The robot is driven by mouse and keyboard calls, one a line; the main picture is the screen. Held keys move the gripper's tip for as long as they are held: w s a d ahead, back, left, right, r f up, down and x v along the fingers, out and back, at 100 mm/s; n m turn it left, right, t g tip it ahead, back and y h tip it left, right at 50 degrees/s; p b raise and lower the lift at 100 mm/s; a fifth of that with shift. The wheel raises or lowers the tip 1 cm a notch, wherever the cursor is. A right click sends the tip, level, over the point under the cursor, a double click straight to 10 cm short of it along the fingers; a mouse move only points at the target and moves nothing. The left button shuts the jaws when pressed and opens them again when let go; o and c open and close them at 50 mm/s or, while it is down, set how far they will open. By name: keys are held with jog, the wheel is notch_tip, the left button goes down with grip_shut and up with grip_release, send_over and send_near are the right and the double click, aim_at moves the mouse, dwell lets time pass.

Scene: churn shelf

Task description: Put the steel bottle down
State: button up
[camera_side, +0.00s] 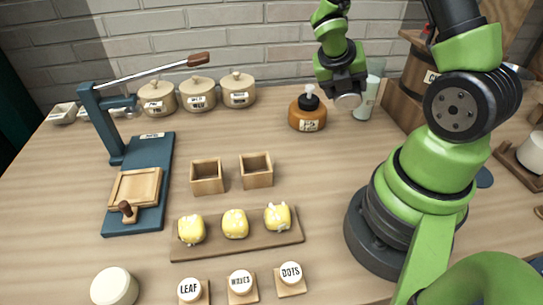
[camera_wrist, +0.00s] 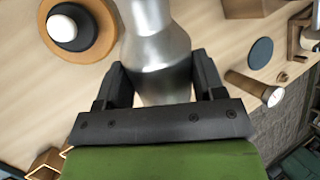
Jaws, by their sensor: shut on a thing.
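My gripper (camera_side: 347,88) is at the back right of the table in the side view, beside the amber pump bottle (camera_side: 307,116). It is shut on the steel bottle (camera_wrist: 160,48), which sits between the two fingers in the wrist view and stretches away past them. In the side view only a short silver end of the steel bottle (camera_side: 348,101) shows below my gripper; the rest is hidden. I cannot tell whether the bottle touches the table.
A pale green tumbler (camera_side: 369,100) stands close behind my gripper, and a wooden churn (camera_side: 417,72) stands to its right. Lidded pots (camera_side: 198,95) line the back left. A blue press (camera_side: 140,180), two wooden boxes (camera_side: 256,172) and a board (camera_side: 265,242) with yellow pieces stand further forward.

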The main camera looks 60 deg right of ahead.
jog(key=w+a+r+m+h, duration=0.2)
jog(key=w+a+m+h, duration=0.1)
jog(key=w+a+h, duration=0.4)
jog(key=w+a+r+m+h, duration=0.25)
jog(key=a+h, duration=0.25)
jog(key=a, duration=0.3)
jog(key=shift+m+t, duration=0.25)
jog(key=shift+t, duration=0.45)
jog(key=shift+s+a+f, duration=0.1)
jog(key=shift+a+f, duration=0.1)
jog(key=shift+f, duration=1.4)
jog(key=shift+s+a+f, duration=0.1)
jog(key=shift+a+f, duration=0.15)
jog(key=shift+f, duration=1.3)
jog(key=shift+a+f, duration=0.2)
jog(key=shift+f, duration=1.4)
jog(key=shift+f, duration=0.3)
jog(key=shift+f, duration=0.4)
jog(key=o, duration=1.2)
jog(key=shift+d, duration=0.1)
jog(key=shift+s, duration=0.1)
jog(key=shift+r, duration=0.1)
